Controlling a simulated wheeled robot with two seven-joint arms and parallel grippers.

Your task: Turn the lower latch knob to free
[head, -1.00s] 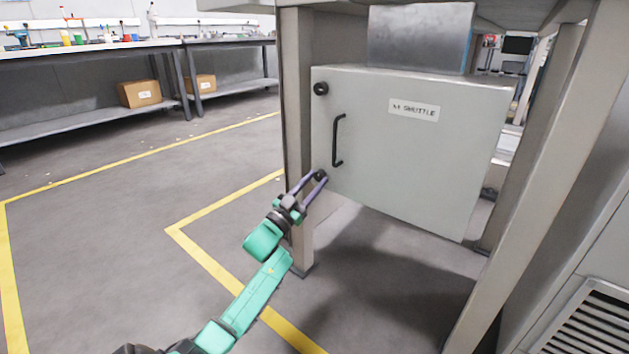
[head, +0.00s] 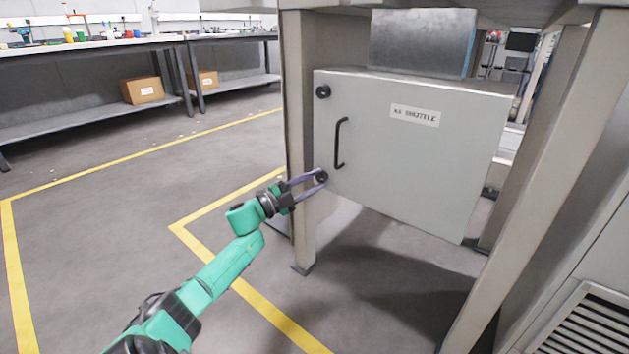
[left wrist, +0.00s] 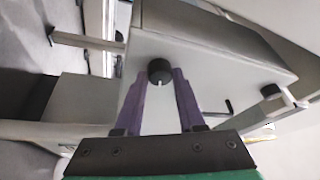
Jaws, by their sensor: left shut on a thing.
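The grey cabinet door (head: 420,165), labelled "SHUTTLE", is closed and has two round black latch knobs at its left edge. The lower latch knob (head: 321,176) sits at the bottom left corner. It also shows in the left wrist view (left wrist: 158,68). My left gripper (head: 317,180) comes in from the left, its purple fingers on either side of the lower knob and shut on it. In the left wrist view the fingertips (left wrist: 158,76) touch the knob's sides, and a small white mark shows on the knob. The upper latch knob (head: 323,91) is untouched. My right gripper is out of view.
A black bar handle (head: 341,144) stands out from the door between the knobs. A frame leg (head: 301,220) rises just left of the door, close to my left gripper. Workbenches (head: 90,45) stand far left. The floor between is clear.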

